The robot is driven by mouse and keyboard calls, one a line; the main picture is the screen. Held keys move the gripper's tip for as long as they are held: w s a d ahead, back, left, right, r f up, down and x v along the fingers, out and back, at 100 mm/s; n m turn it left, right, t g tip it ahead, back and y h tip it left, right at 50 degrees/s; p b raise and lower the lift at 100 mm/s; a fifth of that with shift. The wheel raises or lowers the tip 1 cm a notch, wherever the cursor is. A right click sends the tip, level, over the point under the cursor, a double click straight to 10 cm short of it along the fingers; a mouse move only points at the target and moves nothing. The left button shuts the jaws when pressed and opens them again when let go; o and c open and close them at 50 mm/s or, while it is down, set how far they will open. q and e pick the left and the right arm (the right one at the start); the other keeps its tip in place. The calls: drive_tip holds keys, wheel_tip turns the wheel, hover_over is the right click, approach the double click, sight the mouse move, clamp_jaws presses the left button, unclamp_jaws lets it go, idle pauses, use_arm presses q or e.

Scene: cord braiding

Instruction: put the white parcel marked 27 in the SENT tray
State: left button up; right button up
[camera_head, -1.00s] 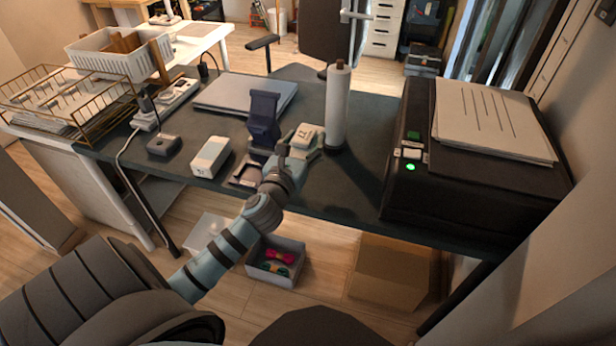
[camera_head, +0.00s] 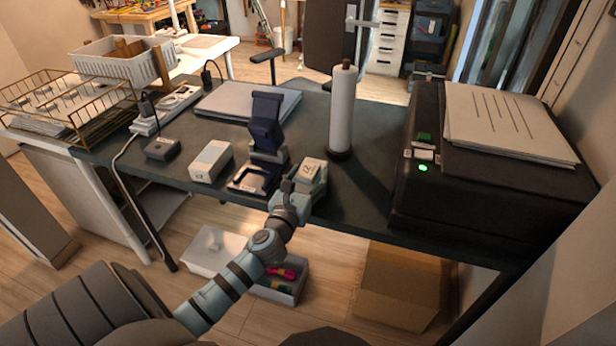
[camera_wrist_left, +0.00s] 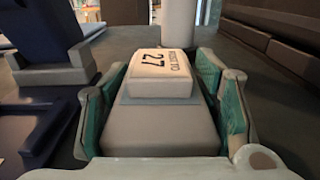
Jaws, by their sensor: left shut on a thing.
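The white parcel marked 27 (camera_head: 314,169) is at the front edge of the dark table. In the left wrist view, the parcel (camera_wrist_left: 162,72) shows its number on a white upper block, above a wider pale grey body. My left gripper (camera_head: 303,182) has a finger on each side of that body and is shut on it. In the left wrist view, the teal finger pads of the gripper (camera_wrist_left: 165,112) flank it. Whether its underside touches the table is hidden. I can read no SENT marking on any tray. My right gripper is not in view.
A dark blue stand (camera_head: 266,128) is just left of the parcel, and a white roll (camera_head: 342,110) stands behind it. A white box (camera_head: 210,161) and a wire tray (camera_head: 127,96) are further left. A black printer (camera_head: 440,205) is at right. Bins stand below the table.

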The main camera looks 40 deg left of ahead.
use_arm(q)
drive_tip(key=o, duration=1.3)
drive_tip(key=shift+c, duration=0.2)
